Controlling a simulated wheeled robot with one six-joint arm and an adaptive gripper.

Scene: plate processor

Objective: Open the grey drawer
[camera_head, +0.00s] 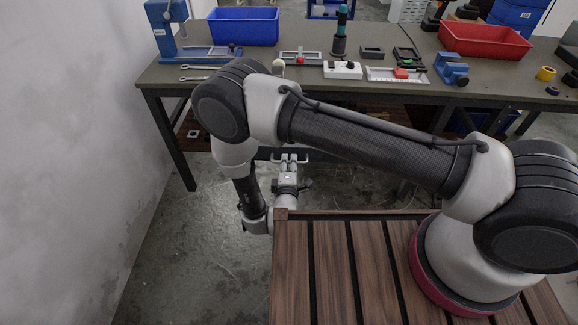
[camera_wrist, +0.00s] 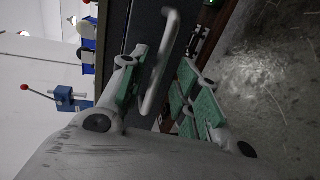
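The grey drawer (camera_wrist: 146,25) shows in the wrist view as a dark grey front along the top middle. Its pale bar handle (camera_wrist: 162,60) stands out from that front. My gripper (camera_wrist: 160,75) is open, with one green-padded finger on each side of the handle bar. The bar lies between the fingers, and I cannot tell whether either pad touches it. In the head view my gripper (camera_head: 290,160) is below the table's front edge, at the handle. My arm and the tabletop hide most of the drawer there.
The workbench (camera_head: 240,72) carries a blue bin (camera_head: 243,27), a red bin (camera_head: 485,42), a blue press (camera_head: 165,25) and several small parts. A slatted wooden top (camera_head: 340,270) lies in front, under my arm base. Bare floor (camera_head: 190,240) is free at left.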

